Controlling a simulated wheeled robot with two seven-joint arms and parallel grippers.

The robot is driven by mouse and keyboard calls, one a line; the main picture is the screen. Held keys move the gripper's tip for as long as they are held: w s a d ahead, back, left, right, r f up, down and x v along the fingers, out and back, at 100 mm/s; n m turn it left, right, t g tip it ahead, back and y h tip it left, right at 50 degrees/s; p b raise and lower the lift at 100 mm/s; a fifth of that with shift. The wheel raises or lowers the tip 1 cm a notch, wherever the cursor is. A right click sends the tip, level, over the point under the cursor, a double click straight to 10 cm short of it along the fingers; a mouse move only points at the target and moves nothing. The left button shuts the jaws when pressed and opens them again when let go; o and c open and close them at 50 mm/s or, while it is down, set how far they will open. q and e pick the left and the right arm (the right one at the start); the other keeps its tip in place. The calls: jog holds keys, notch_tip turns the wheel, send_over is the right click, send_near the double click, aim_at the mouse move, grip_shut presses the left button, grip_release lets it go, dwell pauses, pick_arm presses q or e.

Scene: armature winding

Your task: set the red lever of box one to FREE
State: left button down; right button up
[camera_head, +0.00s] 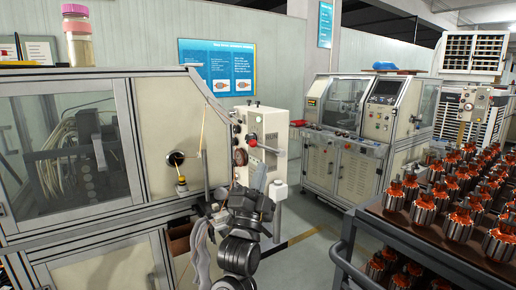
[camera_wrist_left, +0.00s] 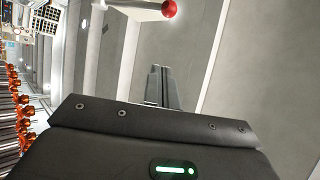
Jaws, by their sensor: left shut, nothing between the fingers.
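The cream control box (camera_head: 262,118) stands on the near machine's right side. The lever's red ball (camera_head: 252,141) shows on its front, with a pale bar running right from it. Lettering on the box is too small to read, so the lever's setting cannot be told. My left gripper (camera_head: 260,172) is just below the red ball in the head view, apart from it. In the left wrist view my fingers (camera_wrist_left: 160,72) are shut and empty. The red ball (camera_wrist_left: 169,9) is at the top edge there, beyond the fingertips. My right gripper is not in view.
The near machine (camera_head: 90,165) with its window fills the left. A rack of orange-wound armatures (camera_head: 455,215) stands at the right. Another machine (camera_head: 350,130) stands behind. Open floor (camera_head: 310,240) lies between the near machine and the rack.

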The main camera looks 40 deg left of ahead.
aim_at(267, 149)
pick_arm(q)
jog(key=p+x, duration=0.6)
jog(key=x, duration=0.5)
jog(key=a+f, duration=0.1)
jog(key=s+a+f+p, duration=0.1)
jog(key=a+f, duration=0.1)
jog(key=shift+s, duration=0.3)
